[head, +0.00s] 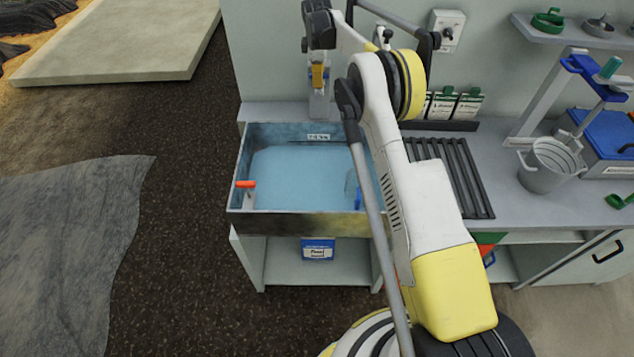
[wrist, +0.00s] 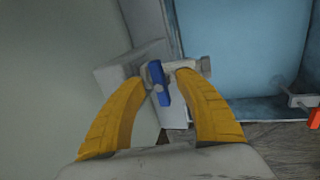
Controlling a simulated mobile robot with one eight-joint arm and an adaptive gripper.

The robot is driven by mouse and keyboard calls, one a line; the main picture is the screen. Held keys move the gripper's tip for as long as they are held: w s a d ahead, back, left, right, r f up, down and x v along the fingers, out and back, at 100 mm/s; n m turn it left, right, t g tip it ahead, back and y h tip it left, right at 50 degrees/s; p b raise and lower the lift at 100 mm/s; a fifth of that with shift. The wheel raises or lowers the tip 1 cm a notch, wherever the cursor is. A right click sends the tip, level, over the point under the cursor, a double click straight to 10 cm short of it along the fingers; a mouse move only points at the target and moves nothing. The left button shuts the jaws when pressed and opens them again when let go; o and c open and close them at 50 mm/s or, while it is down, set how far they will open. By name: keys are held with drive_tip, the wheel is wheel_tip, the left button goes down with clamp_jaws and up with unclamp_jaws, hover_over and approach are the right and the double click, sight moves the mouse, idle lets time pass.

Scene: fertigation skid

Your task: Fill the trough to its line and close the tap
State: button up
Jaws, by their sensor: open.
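The trough (head: 300,219) is a metal basin holding pale blue water (head: 300,172). A small label (head: 318,136) and a dark line show on its back wall. The water's edge looks close to that line, but I cannot tell whether they meet. My gripper (head: 318,75) is above the trough's back edge. In the wrist view my open yellow fingers (wrist: 160,72) stand either side of the tap's blue lever (wrist: 160,84), with no clear contact. The pale tap body (wrist: 192,64) reaches towards the trough (wrist: 245,45). No running stream is visible.
An orange-handled fitting (head: 246,185) is at the trough's left wall, and a blue-handled part (head: 358,197) is at its right. A black slatted rack (head: 455,178) and a grey bucket (head: 549,165) are to the right. My arm crosses the trough's right side.

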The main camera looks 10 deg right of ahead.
drive_tip(key=shift+r+p, duration=1.5)
drive_tip(key=shift+r, duration=1.85)
